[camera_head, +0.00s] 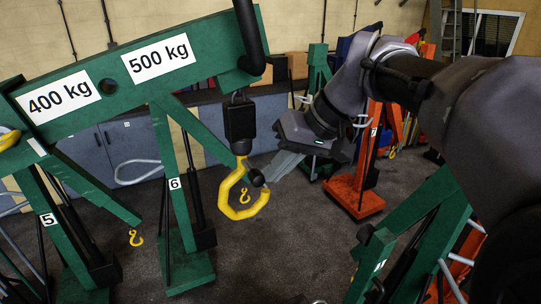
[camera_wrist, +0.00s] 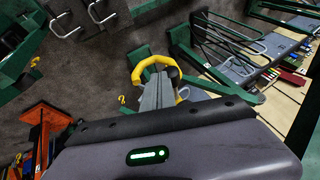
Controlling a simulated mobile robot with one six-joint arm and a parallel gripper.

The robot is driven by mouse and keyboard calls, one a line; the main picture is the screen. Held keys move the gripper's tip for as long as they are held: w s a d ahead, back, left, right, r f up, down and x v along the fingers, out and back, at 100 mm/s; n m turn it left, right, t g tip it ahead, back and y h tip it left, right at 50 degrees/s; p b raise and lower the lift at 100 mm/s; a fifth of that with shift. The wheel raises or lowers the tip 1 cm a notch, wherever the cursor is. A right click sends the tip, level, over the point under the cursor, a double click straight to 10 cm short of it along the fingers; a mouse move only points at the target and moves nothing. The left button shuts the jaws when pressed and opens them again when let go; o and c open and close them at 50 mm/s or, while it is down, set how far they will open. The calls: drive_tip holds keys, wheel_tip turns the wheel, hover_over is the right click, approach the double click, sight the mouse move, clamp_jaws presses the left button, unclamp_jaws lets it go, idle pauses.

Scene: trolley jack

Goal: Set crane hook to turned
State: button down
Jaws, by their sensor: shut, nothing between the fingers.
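The yellow crane hook (camera_head: 225,193) hangs from a black block (camera_head: 240,122) under the green crane boom (camera_head: 133,90). It is a large open curve with a dark knob beside its right side. My gripper (camera_head: 268,178) comes from the right, its fingers closed together and their tips at the hook's right side. In the wrist view the closed fingers (camera_wrist: 158,88) overlap the middle of the hook (camera_wrist: 156,60), whose yellow curve shows behind and around them. Nothing is held. I cannot tell whether the fingers touch the hook.
Other green cranes stand at left and lower right (camera_head: 400,240). An orange crane base (camera_head: 355,196) stands behind my arm. Grey cabinets (camera_head: 85,158) line the back wall. Smaller yellow hooks hang farther off (camera_head: 135,238). Open dark floor lies below the hook.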

drive_tip(key=shift+w+d, duration=0.1)
drive_tip(key=shift+f, duration=0.1)
drive_tip(key=a+m+b, duration=0.1)
drive_tip(key=s+a+m+t+b, duration=0.1)
drive_tip(key=b, duration=0.1)
drive_tip(key=shift+s+f+m+h, duration=0.1)
drive_tip(key=shift+s+m+h, duration=0.2)
drive_tip(key=shift+h, duration=0.1)
drive_tip(key=w+a+m+t+h, duration=0.2)
drive_tip(key=a+m+h, duration=0.4)
drive_tip(key=a+m, duration=0.5)
drive_tip(key=shift+w+a+r+t, duration=0.25)
drive_tip(key=shift+w+a, duration=0.3)
drive_tip(key=shift+a, duration=0.85)
